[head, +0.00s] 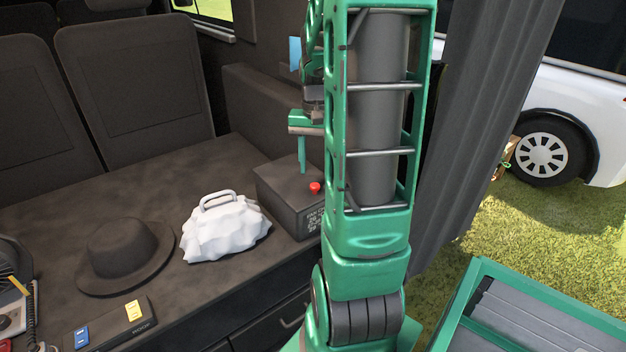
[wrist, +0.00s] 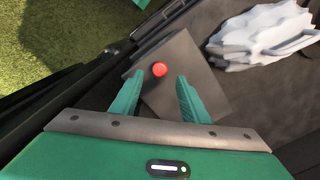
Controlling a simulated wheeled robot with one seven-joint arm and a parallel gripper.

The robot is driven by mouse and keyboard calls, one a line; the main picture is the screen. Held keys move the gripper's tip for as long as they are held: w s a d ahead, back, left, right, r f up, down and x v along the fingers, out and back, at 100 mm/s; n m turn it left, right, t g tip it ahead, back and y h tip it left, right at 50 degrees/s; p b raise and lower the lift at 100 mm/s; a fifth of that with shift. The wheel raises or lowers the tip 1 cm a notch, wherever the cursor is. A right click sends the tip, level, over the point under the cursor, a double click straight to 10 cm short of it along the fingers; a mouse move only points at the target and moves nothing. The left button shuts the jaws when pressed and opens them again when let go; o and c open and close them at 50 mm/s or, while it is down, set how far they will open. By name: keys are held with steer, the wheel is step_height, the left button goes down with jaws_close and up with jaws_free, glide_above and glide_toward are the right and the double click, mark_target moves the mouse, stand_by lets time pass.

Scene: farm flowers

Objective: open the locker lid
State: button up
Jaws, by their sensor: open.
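The locker (head: 285,197) is a dark grey box on the vehicle's dark counter, right of the white bag. A red knob (head: 315,187) sits on top near its front edge. The lid lies flat and looks closed. In the wrist view the locker (wrist: 188,88) lies ahead of my gripper (wrist: 153,92), and the red knob (wrist: 160,69) shows just beyond and between the two fingertips. My gripper is open and empty, its fingers over the locker top. In the head view my green arm hides the locker's right part, and a finger (head: 302,155) points down above the lid.
A white bag (head: 225,228) with a handle stands just left of the locker, and a dark hat (head: 125,255) lies further left. A wall panel (head: 270,115) rises behind the locker. A dark curtain (head: 475,130) hangs on the right. The counter (head: 165,185) behind the hat is clear.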

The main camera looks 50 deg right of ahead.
mark_target(315, 185)
steer(key=shift+f, duration=2.7)
steer(key=shift+c, duration=0.4)
